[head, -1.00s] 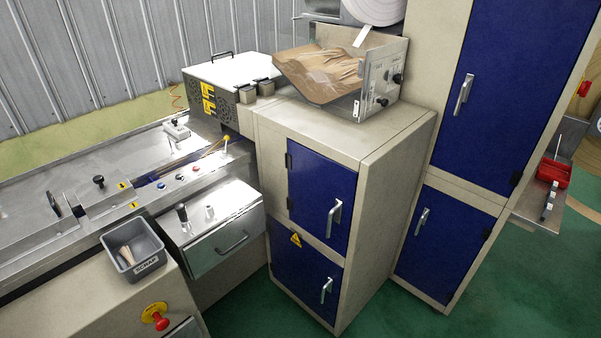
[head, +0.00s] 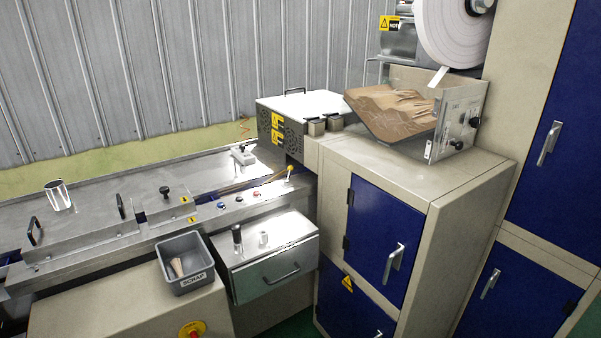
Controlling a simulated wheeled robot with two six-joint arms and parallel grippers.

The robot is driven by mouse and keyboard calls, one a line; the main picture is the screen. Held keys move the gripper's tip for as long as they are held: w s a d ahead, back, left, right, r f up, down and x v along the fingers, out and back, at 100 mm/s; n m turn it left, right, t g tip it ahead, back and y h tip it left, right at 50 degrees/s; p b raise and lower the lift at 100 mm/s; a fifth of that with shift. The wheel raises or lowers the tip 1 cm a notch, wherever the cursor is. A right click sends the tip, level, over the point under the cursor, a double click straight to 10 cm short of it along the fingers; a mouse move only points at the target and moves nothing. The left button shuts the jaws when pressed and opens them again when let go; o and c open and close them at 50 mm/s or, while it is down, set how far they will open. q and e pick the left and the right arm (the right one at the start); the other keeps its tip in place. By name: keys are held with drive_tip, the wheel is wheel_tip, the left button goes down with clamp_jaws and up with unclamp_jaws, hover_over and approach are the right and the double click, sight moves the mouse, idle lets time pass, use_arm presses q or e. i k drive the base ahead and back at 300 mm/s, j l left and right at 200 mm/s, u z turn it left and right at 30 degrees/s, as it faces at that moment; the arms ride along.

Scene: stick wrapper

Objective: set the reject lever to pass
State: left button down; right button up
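A small lever with a yellow ball knob (head: 290,169) stands at the right end of the machine's front rail, beside the vented box; it looks like the reject lever. Its shaft is close to upright, and no pass or reject marking can be read at this size. Another upright black handle (head: 237,236) stands on the metal drawer box below the rail. Neither of my grippers is in view, and nothing touches the lever.
A grey scrap bin (head: 186,262) with sticks sits in front. A brown stick tray (head: 392,112) and a paper roll (head: 455,32) are up right. A blue-doored cabinet (head: 378,238) stands right of the drawer.

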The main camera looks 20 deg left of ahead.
sight(290, 168)
drive_tip(key=i+l, duration=0.2)
drive_tip(key=i, duration=0.2)
drive_tip(key=i+l, duration=0.15)
drive_tip(key=i, duration=0.3)
drive_tip(key=i+l, duration=0.2)
drive_tip(key=i, duration=0.2)
